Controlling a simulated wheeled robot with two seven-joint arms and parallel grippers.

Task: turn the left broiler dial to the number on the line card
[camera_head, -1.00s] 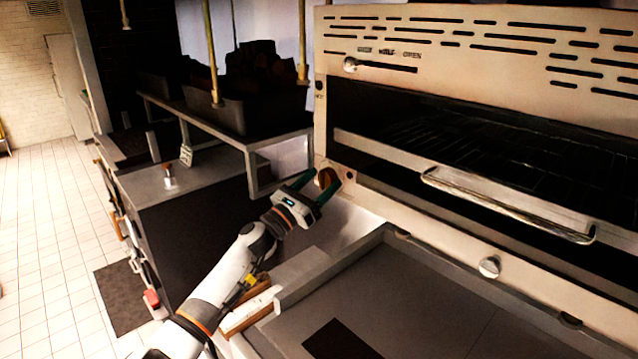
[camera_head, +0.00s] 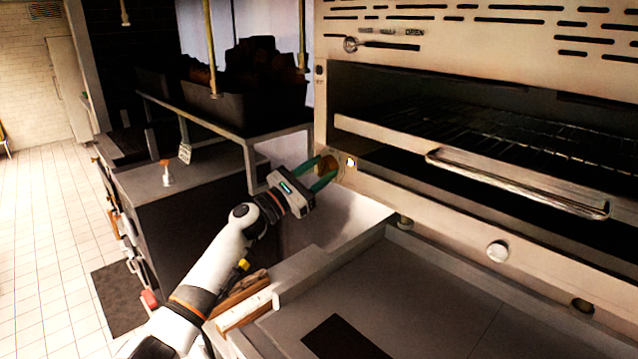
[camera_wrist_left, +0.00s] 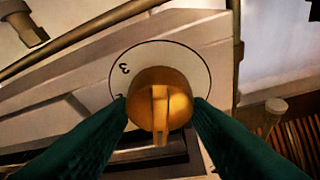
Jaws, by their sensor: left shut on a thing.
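The left broiler dial (camera_head: 329,166) is a brass-orange knob at the left end of the broiler's front. In the left wrist view the dial (camera_wrist_left: 160,88) has a raised grip bar and sits on a round white plate (camera_wrist_left: 190,60). A "3" shows at the plate's upper left, and another mark is partly covered by a finger. My left gripper (camera_head: 322,173) is shut on the dial, with one green finger on each side. A small pale card (camera_head: 185,153) stands by the shelf at left; its writing is too small to read. My right gripper is not in view.
A small light (camera_head: 351,162) glows just right of the dial. The oven's handle bar (camera_head: 520,185) juts out at right. A flat griddle (camera_head: 420,300) lies below. A shelf with a dark bin (camera_head: 212,108) stands left of the broiler.

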